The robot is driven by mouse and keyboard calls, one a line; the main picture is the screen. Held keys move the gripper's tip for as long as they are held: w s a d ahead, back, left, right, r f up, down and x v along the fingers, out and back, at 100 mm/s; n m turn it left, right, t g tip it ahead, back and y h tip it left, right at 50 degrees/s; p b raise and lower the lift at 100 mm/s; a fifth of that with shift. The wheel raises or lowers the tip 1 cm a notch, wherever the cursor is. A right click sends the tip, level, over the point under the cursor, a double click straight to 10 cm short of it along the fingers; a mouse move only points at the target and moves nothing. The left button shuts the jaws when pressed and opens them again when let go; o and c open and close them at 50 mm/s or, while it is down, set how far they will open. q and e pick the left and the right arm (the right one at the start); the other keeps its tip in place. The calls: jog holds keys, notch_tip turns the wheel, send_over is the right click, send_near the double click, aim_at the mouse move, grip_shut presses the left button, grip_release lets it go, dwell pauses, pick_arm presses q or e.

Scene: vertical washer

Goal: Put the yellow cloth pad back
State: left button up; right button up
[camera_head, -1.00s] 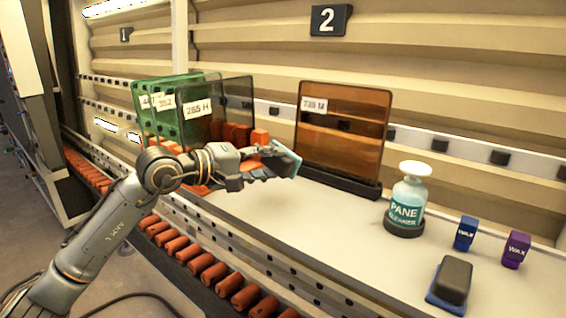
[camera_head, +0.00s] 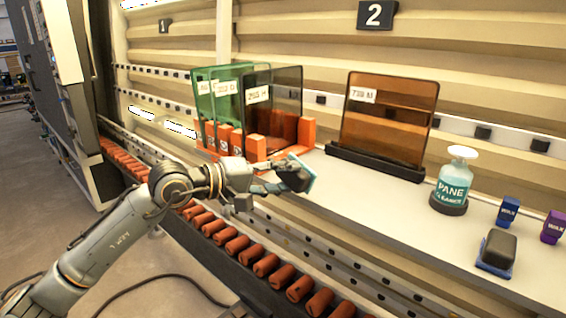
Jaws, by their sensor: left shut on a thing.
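My left gripper (camera_head: 278,181) is shut on a cloth pad (camera_head: 295,174), a dark block with a pale blue face. It holds the pad tilted, in front of the bench's near edge, by the orange glass rack. No yellow shows on the held pad from here. A second pad (camera_head: 498,250), a dark grey block on a blue base, lies on the bench at the right. My right gripper is not in view.
The pale bench (camera_head: 390,205) has free room in its middle. On it stand a brown glass pane (camera_head: 388,120), a pane cleaner bottle (camera_head: 453,183) and blue (camera_head: 508,210) and purple (camera_head: 552,227) wax containers. Orange rollers (camera_head: 238,246) run below its front edge.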

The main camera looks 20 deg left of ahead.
pick_arm(q)
jog(key=s+d+f+m+g+h, duration=0.2)
jog(key=s+f+m+g+h, duration=0.1)
jog(key=s+f, duration=1.5)
jog(key=shift+s+d+f+m, duration=0.15)
jog(key=shift+d+f+m, duration=0.15)
jog(key=shift+d, duration=0.1)
jog(key=shift+f, duration=0.1)
